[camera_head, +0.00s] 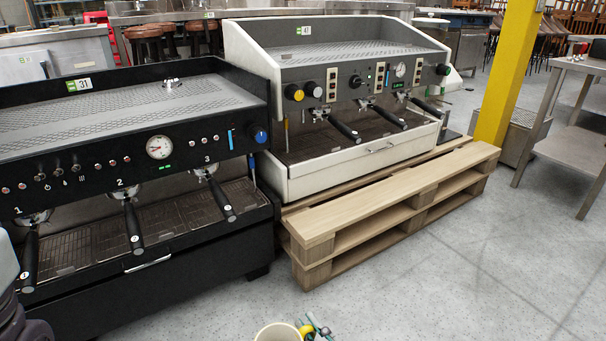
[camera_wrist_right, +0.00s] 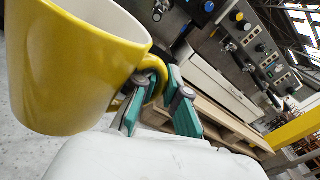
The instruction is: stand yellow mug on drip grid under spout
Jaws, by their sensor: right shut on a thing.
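The yellow mug (camera_wrist_right: 65,75) fills the left of the right wrist view, its white inside showing. Its rim also shows at the bottom edge of the head view (camera_head: 277,332). My right gripper (camera_head: 314,328) is shut on the mug's handle, with green fingers on both sides of it in the wrist view (camera_wrist_right: 157,100). The black coffee machine (camera_head: 130,110) has a drip grid (camera_head: 100,241) below its numbered group heads. The white coffee machine (camera_head: 345,52) has a drip grid (camera_head: 350,136) below its own group heads. Both grids look empty. My left gripper does not show.
A wooden pallet (camera_head: 400,196) lies in front of the white machine. Portafilter handles (camera_head: 134,228) jut forward over the grids. A yellow post (camera_head: 507,70) and a metal table (camera_head: 575,70) stand to the right. The grey floor (camera_head: 430,285) in front is clear.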

